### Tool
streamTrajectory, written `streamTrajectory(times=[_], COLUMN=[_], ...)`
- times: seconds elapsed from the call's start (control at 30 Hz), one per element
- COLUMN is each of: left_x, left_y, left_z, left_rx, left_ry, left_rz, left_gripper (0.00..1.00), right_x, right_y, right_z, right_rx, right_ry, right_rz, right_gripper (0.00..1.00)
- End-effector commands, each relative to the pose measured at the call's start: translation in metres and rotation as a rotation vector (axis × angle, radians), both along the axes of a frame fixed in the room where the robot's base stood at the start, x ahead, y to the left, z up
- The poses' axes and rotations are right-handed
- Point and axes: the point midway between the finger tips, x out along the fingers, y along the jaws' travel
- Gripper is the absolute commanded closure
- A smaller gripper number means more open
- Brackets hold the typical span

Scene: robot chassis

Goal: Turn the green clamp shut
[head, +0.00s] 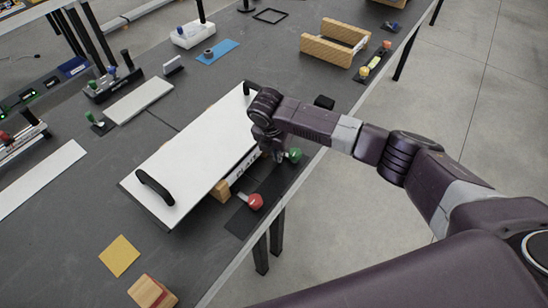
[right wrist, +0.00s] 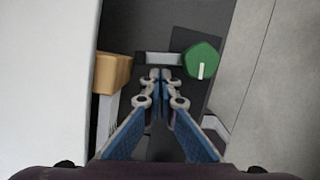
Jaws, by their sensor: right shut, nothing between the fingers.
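The green clamp knob (head: 294,155) is at the right edge of the bench, beside the white panel. In the right wrist view the green knob (right wrist: 201,58) has a white mark and sits at the right end of a light grey bar (right wrist: 157,58). My right gripper (right wrist: 160,76) is shut and empty, with its tips just below the bar in the picture and left of the knob. I cannot tell whether the tips touch the bar. In the head view my right wrist hides most of the clamp. My left gripper is not in view.
The white panel (head: 190,155) with black handles (head: 155,187) lies left of the clamp, over a wooden block (head: 220,190). A red knob (head: 255,201) stands nearer. A wooden frame (head: 334,42) is farther along the bench. Open floor is right of the bench edge.

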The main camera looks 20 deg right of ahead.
Motion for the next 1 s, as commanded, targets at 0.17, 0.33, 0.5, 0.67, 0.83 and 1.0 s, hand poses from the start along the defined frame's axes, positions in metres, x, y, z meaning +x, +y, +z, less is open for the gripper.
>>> streamTrajectory(times=[0.17,0.33,0.5,0.67,0.83,1.0], left_x=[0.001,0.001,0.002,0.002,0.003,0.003], left_y=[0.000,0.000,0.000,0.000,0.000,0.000], left_z=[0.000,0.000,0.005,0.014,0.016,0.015], left_rx=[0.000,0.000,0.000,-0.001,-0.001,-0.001], left_ry=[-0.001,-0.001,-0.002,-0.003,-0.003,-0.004], left_rz=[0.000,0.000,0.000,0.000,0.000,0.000], left_gripper=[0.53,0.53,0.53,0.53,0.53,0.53], right_x=[0.002,0.002,0.007,0.013,0.015,0.014], right_y=[-0.002,-0.002,-0.004,-0.008,-0.009,-0.010], right_z=[0.000,0.000,0.002,0.003,0.000,0.000], right_rx=[0.001,0.001,0.002,0.003,0.002,0.002], right_ry=[0.000,0.000,0.001,0.002,0.000,0.001], right_rz=[0.000,0.000,-0.035,-0.110,-0.150,-0.150], right_gripper=[1.00,1.00,1.00,1.00,1.00,1.00])
